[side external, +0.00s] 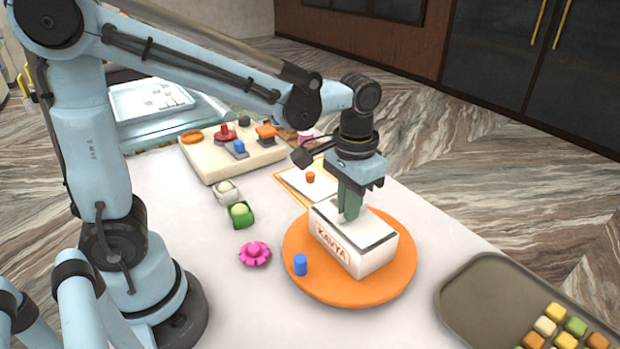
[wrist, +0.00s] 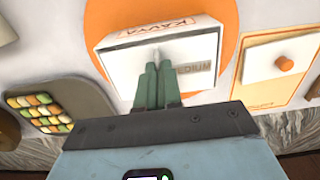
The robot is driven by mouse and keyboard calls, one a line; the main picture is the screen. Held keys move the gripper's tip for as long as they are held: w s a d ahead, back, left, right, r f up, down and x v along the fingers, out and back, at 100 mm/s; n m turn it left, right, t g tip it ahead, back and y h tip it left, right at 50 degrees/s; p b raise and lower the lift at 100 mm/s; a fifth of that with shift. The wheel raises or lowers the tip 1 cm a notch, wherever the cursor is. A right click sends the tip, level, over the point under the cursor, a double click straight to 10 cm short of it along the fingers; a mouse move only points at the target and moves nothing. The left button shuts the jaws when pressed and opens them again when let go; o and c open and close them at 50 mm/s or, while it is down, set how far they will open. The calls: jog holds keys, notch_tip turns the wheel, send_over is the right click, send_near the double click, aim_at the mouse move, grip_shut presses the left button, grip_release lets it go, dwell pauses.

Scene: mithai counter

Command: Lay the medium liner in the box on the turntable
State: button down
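The white KAVYA box (side external: 337,249) stands on the orange turntable (side external: 390,288); the box also shows in the wrist view (wrist: 112,42). The pale medium liner (wrist: 203,70), with "EDIUM" readable on it, lies within the box's outline. How deep it sits is unclear. My gripper (side external: 349,215) points down over the box. Its green fingers (wrist: 157,64) are close together around a small pale part at the liner's middle, which they largely hide.
A blue peg (side external: 300,265) stands on the turntable's front left. A card with another liner (wrist: 270,58) and orange knob (wrist: 284,64) lies beside it. A tray of sweets (side external: 480,290) is at right. A pink flower-shaped piece (side external: 254,254) and green cup (side external: 240,215) stand left.

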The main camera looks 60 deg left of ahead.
jog(key=shift+f, duration=0.2)
jog(key=shift+f, duration=0.35)
jog(key=c, duration=1.2)
grip_release()
jog(key=shift+r, duration=6.45)
jog(key=shift+s, duration=0.1)
jog(key=s+a+f+t, duration=0.1)
jog(key=a+f+t, duration=0.1)
jog(key=f, duration=0.1)
jog(key=s+a+f+t, duration=0.2)
jog(key=f, duration=0.1)
jog(key=s+a+f+t, duration=0.1)
jog(key=a+f+t, duration=0.1)
jog(key=t, duration=0.1)
jog(key=shift+s+f, duration=0.4)
